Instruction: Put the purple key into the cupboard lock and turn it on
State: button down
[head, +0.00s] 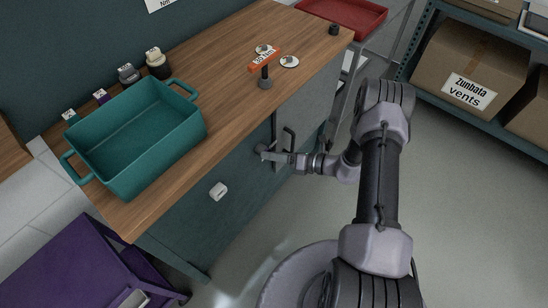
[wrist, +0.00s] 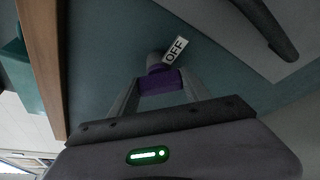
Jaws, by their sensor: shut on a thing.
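In the wrist view my gripper (wrist: 162,84) is shut on the purple key (wrist: 160,78), with a finger on each side of its head. The key's far end meets the round grey cupboard lock (wrist: 154,58); how deep it sits is hidden. A white tag reading OFF (wrist: 175,50) is beside the lock. In the head view my gripper (head: 272,156) reaches the teal cupboard front (head: 222,222) at the lock, just left of the grey door (head: 303,108). The key cannot be made out there.
A dark door handle (head: 289,142) is close to the right of my gripper. A teal bin (head: 136,158) stands on the wooden worktop (head: 222,92). A small white fitting (head: 218,191) is on the cupboard front. A purple cart (head: 68,262) is at lower left.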

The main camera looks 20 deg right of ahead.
jog(key=m+b, duration=0.1)
jog(key=m+y+b, duration=0.1)
jog(key=shift+f+m+y, duration=0.25)
jog(key=shift+m+y, duration=0.05)
jog(key=shift+r+m+b, duration=0.1)
jog(key=shift+m+b, duration=0.3)
jog(key=shift+b, duration=0.15)
jog(key=shift+d+m+y, duration=0.1)
jog(key=shift+m+y, duration=0.2)
jog(key=shift+c, duration=2.1)
grip_release()
